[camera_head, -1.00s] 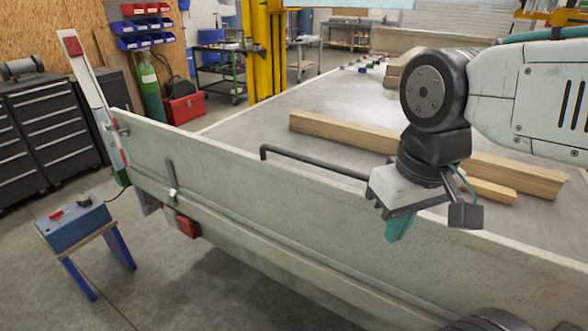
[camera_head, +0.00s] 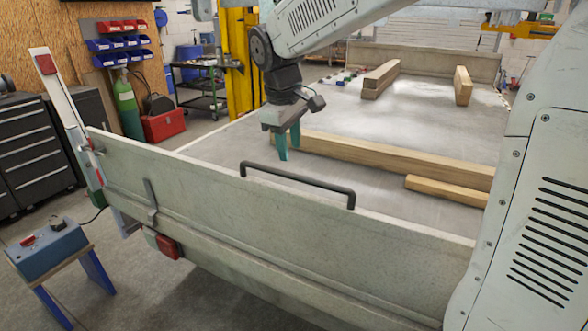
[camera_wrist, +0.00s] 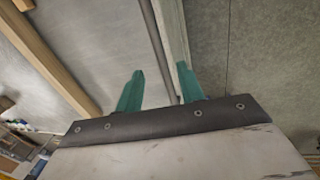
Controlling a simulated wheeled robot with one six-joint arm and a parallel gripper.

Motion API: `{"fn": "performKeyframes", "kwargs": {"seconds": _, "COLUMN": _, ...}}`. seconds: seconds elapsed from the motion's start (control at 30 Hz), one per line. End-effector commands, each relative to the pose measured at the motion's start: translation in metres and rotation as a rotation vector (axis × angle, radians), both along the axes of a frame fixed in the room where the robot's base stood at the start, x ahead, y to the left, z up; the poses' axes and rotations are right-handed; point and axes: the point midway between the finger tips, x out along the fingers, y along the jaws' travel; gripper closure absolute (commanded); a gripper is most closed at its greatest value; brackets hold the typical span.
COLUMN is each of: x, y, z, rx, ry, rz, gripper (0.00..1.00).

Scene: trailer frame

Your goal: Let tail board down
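The tail board (camera_head: 220,205) is a pale grey panel standing upright across the near end of the trailer bed. A black bar handle (camera_head: 300,181) stands along its top edge. My gripper (camera_head: 289,143), with teal fingers, points down above the bed, beyond the handle's left part in the head view. In the wrist view my gripper (camera_wrist: 159,69) is open with nothing gripped. A dark bar, likely the handle (camera_wrist: 154,32), runs up between the fingers there, beside the board (camera_wrist: 265,60). A latch (camera_head: 90,147) shows at the board's left end by the post.
Timber beams (camera_head: 385,158) lie on the trailer bed (camera_head: 390,112) behind the board. A blue control box (camera_head: 48,248) on a small stand is at the left front. A red tail light (camera_head: 167,247) sits below the board. Open floor shows at the lower left.

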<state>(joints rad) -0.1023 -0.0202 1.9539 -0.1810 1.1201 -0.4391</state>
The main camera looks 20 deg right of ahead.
Motion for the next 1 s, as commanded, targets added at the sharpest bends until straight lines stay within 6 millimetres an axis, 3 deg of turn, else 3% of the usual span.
{"fn": "performKeyframes", "kwargs": {"seconds": 0.17, "x": 0.001, "y": -0.003, "z": -0.007, "rx": -0.010, "ry": -0.002, "rz": 0.053, "gripper": 0.62}}
{"fn": "performKeyframes", "kwargs": {"seconds": 0.6, "x": 0.008, "y": -0.013, "z": -0.068, "rx": -0.008, "ry": -0.002, "rz": 0.048, "gripper": 0.62}}
{"fn": "performKeyframes", "kwargs": {"seconds": 0.97, "x": 0.009, "y": -0.014, "z": -0.074, "rx": -0.007, "ry": -0.004, "rz": 0.049, "gripper": 0.62}}
{"fn": "performKeyframes", "kwargs": {"seconds": 1.0, "x": 0.009, "y": -0.014, "z": -0.074, "rx": -0.007, "ry": -0.004, "rz": 0.049, "gripper": 0.73}}
